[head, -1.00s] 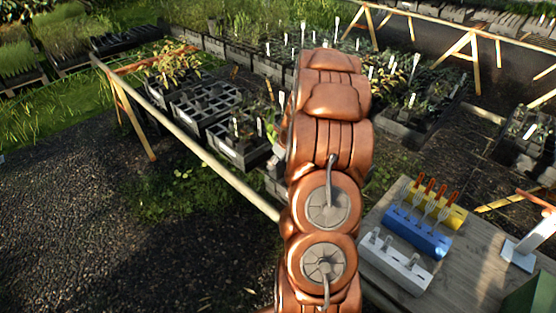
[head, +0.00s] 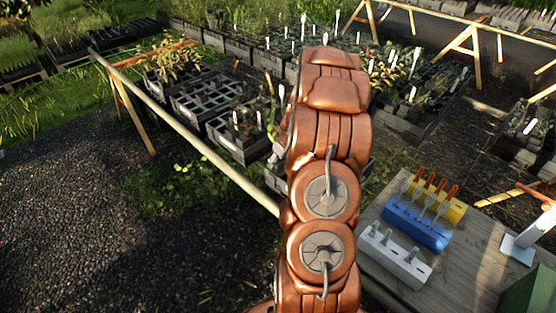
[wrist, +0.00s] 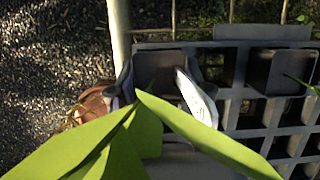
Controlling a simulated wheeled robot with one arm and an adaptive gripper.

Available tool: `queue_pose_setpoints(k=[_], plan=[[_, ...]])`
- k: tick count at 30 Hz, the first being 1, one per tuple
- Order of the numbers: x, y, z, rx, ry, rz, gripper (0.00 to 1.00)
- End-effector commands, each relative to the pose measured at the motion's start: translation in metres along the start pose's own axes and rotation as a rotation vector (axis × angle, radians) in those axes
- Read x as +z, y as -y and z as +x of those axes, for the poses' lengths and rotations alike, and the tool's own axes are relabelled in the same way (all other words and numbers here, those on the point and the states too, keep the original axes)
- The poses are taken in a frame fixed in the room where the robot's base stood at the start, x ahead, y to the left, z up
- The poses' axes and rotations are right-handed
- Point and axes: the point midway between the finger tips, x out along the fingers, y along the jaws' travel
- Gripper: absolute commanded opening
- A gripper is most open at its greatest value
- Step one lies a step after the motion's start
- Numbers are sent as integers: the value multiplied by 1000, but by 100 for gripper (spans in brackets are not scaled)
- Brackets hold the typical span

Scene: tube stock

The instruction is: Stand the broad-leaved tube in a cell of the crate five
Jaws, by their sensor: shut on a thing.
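The broad-leaved tube shows in the wrist view mainly by its large bright green leaves (wrist: 125,145), which spread across the lower picture and hide much of the tube. My gripper (wrist: 155,90) is shut on the tube, one finger on each side of its dark square top. A black crate with square cells (wrist: 245,110) lies beneath and to the right. I cannot tell whether the tube is above a cell or partly inside one. In the head view my copper arm hides the gripper and most of the tube. I cannot read which crate is five.
In the head view, dark crates (head: 238,148) stand in rows behind a wooden rail (head: 190,137), several with plants and white labels. A wooden bench (head: 455,265) at right holds blue, yellow and white tool blocks. Gravel lies open at left.

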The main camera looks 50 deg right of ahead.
Motion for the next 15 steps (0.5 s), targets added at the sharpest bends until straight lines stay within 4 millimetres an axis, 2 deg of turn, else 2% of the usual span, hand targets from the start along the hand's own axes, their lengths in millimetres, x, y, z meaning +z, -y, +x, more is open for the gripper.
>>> queue_pose_setpoints(k=[15], plan=[[-1,0,3,1,0,0,0]])
